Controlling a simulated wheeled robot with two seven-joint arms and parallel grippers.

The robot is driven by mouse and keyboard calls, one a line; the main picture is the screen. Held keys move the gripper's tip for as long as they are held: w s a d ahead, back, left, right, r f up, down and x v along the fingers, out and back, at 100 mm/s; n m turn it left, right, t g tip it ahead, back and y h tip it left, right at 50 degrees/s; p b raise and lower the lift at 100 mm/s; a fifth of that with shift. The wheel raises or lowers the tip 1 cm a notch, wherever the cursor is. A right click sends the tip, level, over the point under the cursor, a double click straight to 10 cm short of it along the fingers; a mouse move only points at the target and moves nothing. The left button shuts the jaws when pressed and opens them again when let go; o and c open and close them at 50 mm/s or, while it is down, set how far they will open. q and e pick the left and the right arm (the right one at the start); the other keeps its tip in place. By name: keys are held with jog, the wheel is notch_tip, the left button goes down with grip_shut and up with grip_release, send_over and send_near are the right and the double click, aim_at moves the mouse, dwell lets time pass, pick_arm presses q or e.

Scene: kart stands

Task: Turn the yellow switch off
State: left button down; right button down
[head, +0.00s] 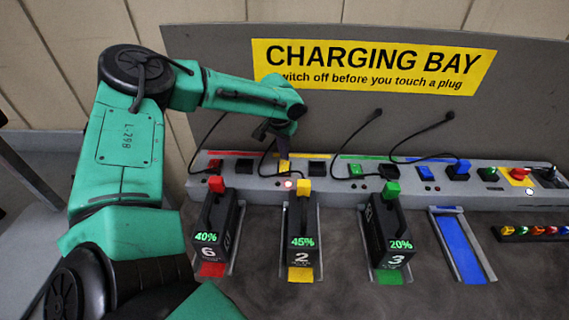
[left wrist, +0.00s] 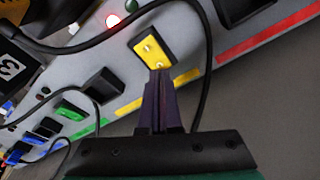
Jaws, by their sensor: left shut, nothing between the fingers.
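The yellow switch (head: 284,166) is on the long grey panel, under the yellow stripe. In the left wrist view the yellow switch (left wrist: 152,50) sits in a black frame, just beyond my fingertips. My left gripper (head: 283,150) is shut and empty, pointing down at the switch. In the left wrist view its fingertips (left wrist: 158,75) overlap the switch's near edge; I cannot tell whether they touch it. A red light (head: 289,184) glows beside the switch; it also shows in the left wrist view (left wrist: 112,20). My right gripper is not in view.
Black batteries 6 (head: 217,225), 2 (head: 302,232) and 3 (head: 388,231) stand in front of the panel with coloured plugs on top. A black cable crosses the left wrist view close to my fingers. Red (head: 214,164), green (head: 356,170) and blue (head: 424,173) switches share the panel.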

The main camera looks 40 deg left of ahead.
aim_at(284, 163)
pick_arm(q)
jog(key=shift+f+b, duration=0.75)
jog(key=shift+f, duration=0.15)
notch_tip(284, 163, up, 7)
jog(key=p, duration=0.5)
jog(key=shift+r, duration=0.1)
dwell(0.7)
